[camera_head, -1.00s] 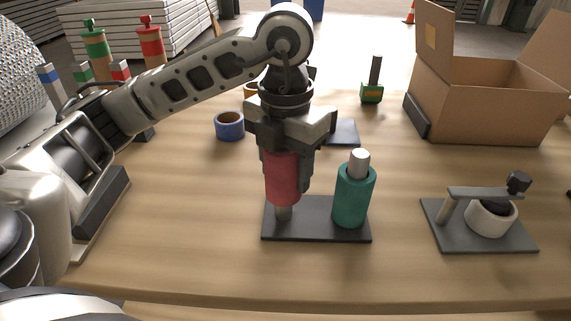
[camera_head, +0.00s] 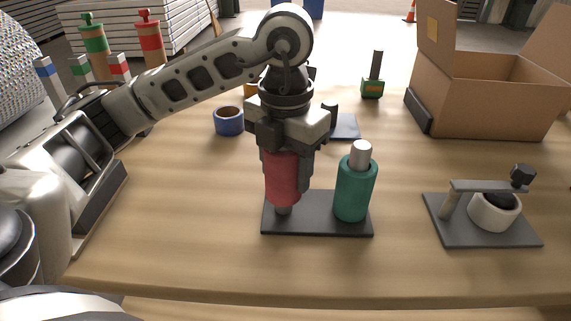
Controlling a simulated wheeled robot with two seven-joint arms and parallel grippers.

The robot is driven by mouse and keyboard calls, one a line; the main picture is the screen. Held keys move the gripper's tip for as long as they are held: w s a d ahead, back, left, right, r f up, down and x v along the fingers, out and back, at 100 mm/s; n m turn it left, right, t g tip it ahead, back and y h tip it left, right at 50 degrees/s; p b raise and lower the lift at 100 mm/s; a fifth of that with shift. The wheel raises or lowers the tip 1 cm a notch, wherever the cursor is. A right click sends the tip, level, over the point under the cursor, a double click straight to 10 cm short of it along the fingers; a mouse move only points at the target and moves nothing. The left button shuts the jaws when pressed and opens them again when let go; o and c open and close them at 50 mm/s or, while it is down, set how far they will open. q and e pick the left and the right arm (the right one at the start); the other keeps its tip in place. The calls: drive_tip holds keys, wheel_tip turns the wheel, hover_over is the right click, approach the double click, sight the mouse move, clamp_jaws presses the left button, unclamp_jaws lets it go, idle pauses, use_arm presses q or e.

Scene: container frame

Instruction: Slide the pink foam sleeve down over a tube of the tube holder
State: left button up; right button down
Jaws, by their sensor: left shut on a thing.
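The pink foam sleeve (camera_head: 282,182) is upright in my left gripper (camera_head: 284,158), whose fingers are shut on its upper part. The sleeve stands over the left tube (camera_head: 283,209) of the tube holder (camera_head: 317,224). A short grey piece of that tube shows below the sleeve, above the dark base plate. The sleeve's top is hidden by the gripper. A teal sleeve (camera_head: 353,190) sits on the holder's right tube, whose pale top sticks out. My right gripper is not in view.
A blue tape roll (camera_head: 229,122) lies behind left. A dark grey clamp fixture with a white ring (camera_head: 494,210) stands at right. An open cardboard box (camera_head: 490,95) and a green-based tool (camera_head: 372,86) are farther back. The table front is clear.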

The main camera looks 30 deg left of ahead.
use_arm(q)
drive_tip(key=shift+f+b, duration=0.35)
drive_tip(key=shift+f, duration=0.05)
drive_tip(key=o, duration=1.5)
drive_tip(key=shift+o, duration=0.2)
drive_tip(key=shift+r+p, duration=2.8)
drive_tip(key=shift+r, duration=0.75)
